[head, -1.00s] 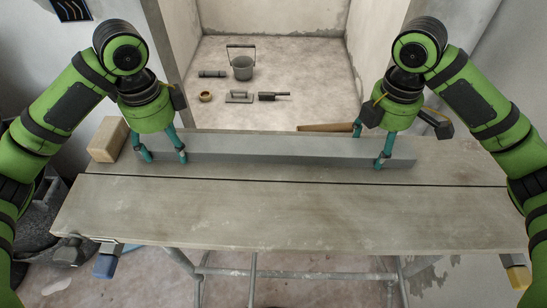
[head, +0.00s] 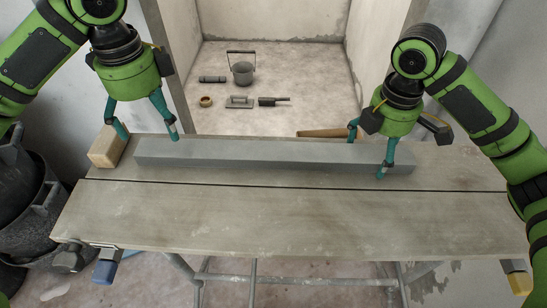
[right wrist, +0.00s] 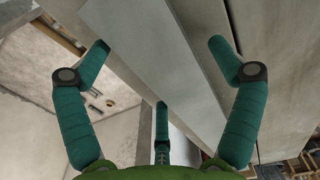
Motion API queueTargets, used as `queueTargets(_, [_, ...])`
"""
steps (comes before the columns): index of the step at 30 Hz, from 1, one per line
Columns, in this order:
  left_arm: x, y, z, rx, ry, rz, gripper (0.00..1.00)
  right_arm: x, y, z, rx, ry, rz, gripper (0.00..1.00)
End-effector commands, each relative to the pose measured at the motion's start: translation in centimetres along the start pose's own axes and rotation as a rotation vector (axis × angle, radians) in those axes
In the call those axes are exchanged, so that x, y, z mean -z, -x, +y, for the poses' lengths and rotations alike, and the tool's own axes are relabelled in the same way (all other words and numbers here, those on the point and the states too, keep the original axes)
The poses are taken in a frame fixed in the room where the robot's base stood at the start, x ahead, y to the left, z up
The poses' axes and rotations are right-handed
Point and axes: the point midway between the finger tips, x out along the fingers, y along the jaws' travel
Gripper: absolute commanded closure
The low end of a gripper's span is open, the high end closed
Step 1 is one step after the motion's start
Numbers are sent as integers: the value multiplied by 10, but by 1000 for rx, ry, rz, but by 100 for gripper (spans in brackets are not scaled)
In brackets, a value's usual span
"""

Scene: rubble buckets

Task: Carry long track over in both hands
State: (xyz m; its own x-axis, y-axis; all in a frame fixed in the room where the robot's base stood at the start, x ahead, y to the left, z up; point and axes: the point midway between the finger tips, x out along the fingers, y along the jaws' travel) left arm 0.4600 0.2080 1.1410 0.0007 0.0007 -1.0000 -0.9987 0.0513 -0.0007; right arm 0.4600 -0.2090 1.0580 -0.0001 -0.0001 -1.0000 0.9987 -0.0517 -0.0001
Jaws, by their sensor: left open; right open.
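The long track (head: 270,155) is a long grey bar lying flat along the back of the wooden workbench top (head: 270,215). My left gripper (head: 148,137) is open and empty, raised above the bar's left end, with its fingers above and to the left of that end. My right gripper (head: 367,152) is open at the bar's right end, with one finger in front of it and one behind. In the right wrist view the bar (right wrist: 165,50) runs between the spread fingers (right wrist: 158,48), apart from both visible fingertips.
A wooden block (head: 108,147) sits left of the bar. Dark buckets (head: 22,190) stand on the floor at left. A bucket (head: 242,72), a float (head: 239,101) and a brush (head: 273,100) lie beyond the bench. The bench front is clear.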

Motion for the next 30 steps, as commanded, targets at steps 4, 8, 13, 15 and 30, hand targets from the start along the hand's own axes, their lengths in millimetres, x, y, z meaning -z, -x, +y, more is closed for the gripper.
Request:
queueTargets(4, [0, 22, 0, 3, 2, -1, 8, 0, 0, 0, 0, 0, 0, 8])
queueTargets(8, [0, 33, 0, 1, 1, 0, 8, 0, 0, 0, 0, 0, 0, 8])
queueTargets(13, [0, 37, 0, -1, 1, 0, 8, 0, 5, 0, -2, 0, -1, 8])
queueTargets(15, [0, 37, 0, -1, 1, 0, 8, 0, 12, 1, -4, -1, -1, 8])
queueTargets(30, [0, 37, 0, -1, 0, 0, 8, -1, 99, 1, -5, -2, -1, 8])
